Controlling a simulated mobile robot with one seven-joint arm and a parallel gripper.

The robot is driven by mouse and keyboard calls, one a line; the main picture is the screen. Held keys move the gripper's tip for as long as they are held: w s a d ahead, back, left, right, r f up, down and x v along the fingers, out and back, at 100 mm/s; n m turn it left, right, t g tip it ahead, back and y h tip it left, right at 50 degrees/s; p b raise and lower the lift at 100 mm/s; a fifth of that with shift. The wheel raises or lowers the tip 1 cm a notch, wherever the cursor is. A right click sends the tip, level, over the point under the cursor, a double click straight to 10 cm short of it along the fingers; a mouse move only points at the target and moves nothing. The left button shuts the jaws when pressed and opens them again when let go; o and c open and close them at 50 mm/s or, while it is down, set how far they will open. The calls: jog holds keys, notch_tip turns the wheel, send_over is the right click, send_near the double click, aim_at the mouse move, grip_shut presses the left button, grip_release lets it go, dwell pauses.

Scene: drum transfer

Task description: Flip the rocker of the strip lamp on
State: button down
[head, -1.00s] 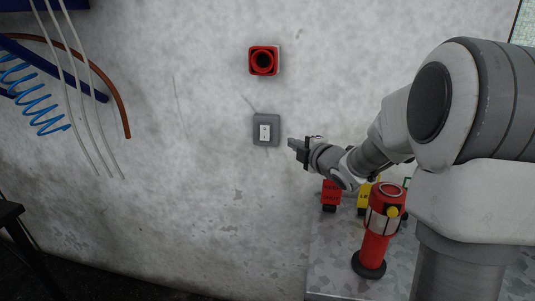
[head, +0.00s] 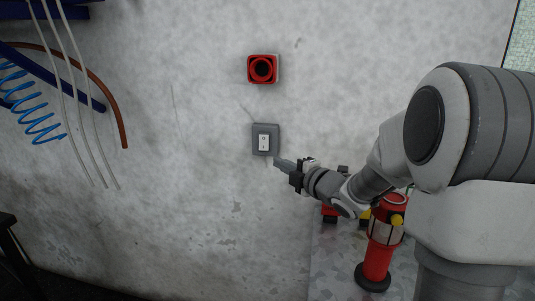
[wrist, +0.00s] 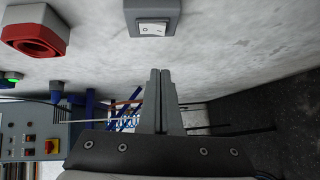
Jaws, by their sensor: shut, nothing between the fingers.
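The rocker switch (head: 263,142) is a white rocker in a grey wall box (head: 257,128). It also shows at the top of the wrist view, where the white rocker (wrist: 152,29) sits in its grey box (wrist: 172,9). My gripper (head: 278,162) is shut and empty, just below and right of the box in the head view. In the wrist view its closed fingertips (wrist: 159,73) point toward the wall, apart from the rocker. The strip lamp itself cannot be made out.
A red socket (head: 262,69) is on the wall above the switch. A red cylinder with a yellow knob (head: 378,255) stands on a metal table (head: 330,270) at the lower right. Hoses and a blue coil (head: 30,105) hang at the left.

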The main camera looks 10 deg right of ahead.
aim_at(262, 149)
jog(key=shift+w+a+f+b, duration=0.15)
jog(key=shift+w+a+f, duration=0.1)
jog(key=shift+w, duration=1.55)
jog(key=shift+w+a+f+b, duration=0.2)
jog(key=shift+w+a, duration=0.05)
jog(key=shift+w, duration=1.6)
jog(key=shift+w+a+f+b, duration=0.15)
jog(key=shift+w+a+f, duration=0.1)
jog(key=shift+w, duration=1.55)
jog(key=shift+f+b, duration=0.15)
jog(key=shift+b, duration=0.4)
jog(key=shift+w+d+f+t+b, duration=0.1)
jog(key=shift+w+f+t+b, duration=0.15)
jog(key=shift+b, duration=0.8)
jog(key=shift+r+n, duration=0.3)
jog(key=shift+f, duration=0.1)
